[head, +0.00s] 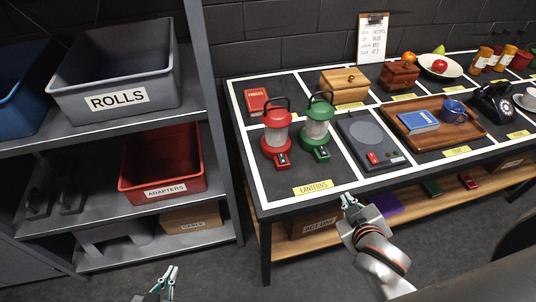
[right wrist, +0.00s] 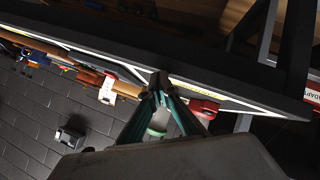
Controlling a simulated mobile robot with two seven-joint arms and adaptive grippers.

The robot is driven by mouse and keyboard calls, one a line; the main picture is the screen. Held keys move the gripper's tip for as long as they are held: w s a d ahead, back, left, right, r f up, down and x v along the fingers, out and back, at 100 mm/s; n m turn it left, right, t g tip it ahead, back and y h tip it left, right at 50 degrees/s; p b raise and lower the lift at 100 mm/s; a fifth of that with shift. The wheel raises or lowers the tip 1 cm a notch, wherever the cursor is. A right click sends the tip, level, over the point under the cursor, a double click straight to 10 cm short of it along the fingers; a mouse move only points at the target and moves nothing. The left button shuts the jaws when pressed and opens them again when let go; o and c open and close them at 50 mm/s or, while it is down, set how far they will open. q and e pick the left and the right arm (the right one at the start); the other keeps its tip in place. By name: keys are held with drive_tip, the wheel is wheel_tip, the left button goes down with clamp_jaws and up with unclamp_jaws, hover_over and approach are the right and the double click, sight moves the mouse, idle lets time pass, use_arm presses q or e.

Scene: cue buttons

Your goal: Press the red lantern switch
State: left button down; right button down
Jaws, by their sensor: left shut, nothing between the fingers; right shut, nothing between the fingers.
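My right gripper (head: 348,200) is shut and empty, just off the table's front edge, right of the LANTERNS label and apart from both lanterns. In the right wrist view its fingertips (right wrist: 160,84) partly cover a green and pale shape; a red shape (right wrist: 203,108) shows to their right. My left gripper (head: 171,271) is shut and empty, low by the shelf.
A grey device with a red button (head: 372,158) sits right of the lanterns, then a wooden tray (head: 469,143). The shelf (head: 190,143) with bins is at left. A LANTERNS label (head: 313,188) lies in front.

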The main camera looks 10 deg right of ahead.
drive_tip(key=w+a+r+t, duration=0.1)
drive_tip(key=a, duration=0.1)
drive_tip(key=w+a+r+m+t+y, duration=0.1)
drive_tip(key=a+r, duration=0.1)
drive_tip(key=w+a+r+m+t, duration=0.1)
drive_tip(key=w+a, duration=0.1)
drive_tip(key=shift+a+r+y, duration=0.15)
drive_tip(key=shift+a+y, duration=0.15)
drive_tip(key=w+a+r+m+t+y, duration=0.1)
drive_tip(key=a+r+t+y, duration=0.1)
drive_tip(key=a, duration=0.4)
drive_tip(key=shift+w+a+r+t, duration=0.2)
drive_tip(key=shift+a+r+t, duration=0.2)
drive_tip(key=shift+r, duration=0.35)
drive_tip(key=shift+w, duration=0.1)
drive_tip(key=p, duration=0.1)
hover_over(282, 159)
drive_tip(key=s, duration=0.2)
drive_tip(key=shift+s+f, duration=0.1)
drive_tip(key=shift+f, duration=0.35)
drive_tip(key=f, duration=0.2)
drive_tip(key=f+b, duration=0.1)
drive_tip(key=shift+w+f, duration=0.25)
drive_tip(key=shift+f, duration=0.35)
drive_tip(key=shift+w, duration=0.1)
